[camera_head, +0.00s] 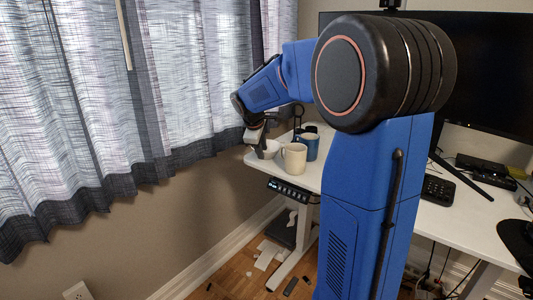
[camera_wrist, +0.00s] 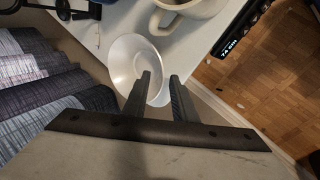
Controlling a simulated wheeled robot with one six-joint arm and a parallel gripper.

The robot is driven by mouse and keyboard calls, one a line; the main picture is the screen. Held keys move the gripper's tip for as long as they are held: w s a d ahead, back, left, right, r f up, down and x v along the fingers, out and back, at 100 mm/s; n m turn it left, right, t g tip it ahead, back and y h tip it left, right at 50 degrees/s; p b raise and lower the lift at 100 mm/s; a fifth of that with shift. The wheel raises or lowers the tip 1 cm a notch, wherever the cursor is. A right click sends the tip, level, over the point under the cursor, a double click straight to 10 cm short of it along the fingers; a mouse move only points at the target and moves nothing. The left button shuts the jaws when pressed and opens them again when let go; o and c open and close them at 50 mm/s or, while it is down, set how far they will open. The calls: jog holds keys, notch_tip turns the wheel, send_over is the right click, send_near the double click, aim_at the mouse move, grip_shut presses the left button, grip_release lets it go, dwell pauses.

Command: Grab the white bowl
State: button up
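The white bowl (camera_wrist: 123,62) sits at the desk's corner edge in the wrist view. In the head view it is a small pale shape (camera_head: 271,149), partly hidden by my gripper (camera_head: 260,145). In the wrist view, my gripper (camera_wrist: 160,76) has a visible gap between its fingers. The left finger overlaps the bowl's inside and the right finger is just outside its right rim, so the rim lies between them in the picture. Whether either finger touches the bowl I cannot tell.
A cream mug (camera_head: 294,158) stands right of the bowl, and its handle side shows close by in the wrist view (camera_wrist: 190,8). A dark blue mug (camera_head: 310,146) stands behind it. The curtain (camera_head: 140,90) hangs left of the white desk (camera_head: 312,178). A keyboard (camera_head: 438,190) lies farther right.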

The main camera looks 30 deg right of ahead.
jog(key=shift+x, duration=1.15)
jog(key=shift+c, duration=0.4)
grip_shut()
jog(key=shift+r, duration=0.15)
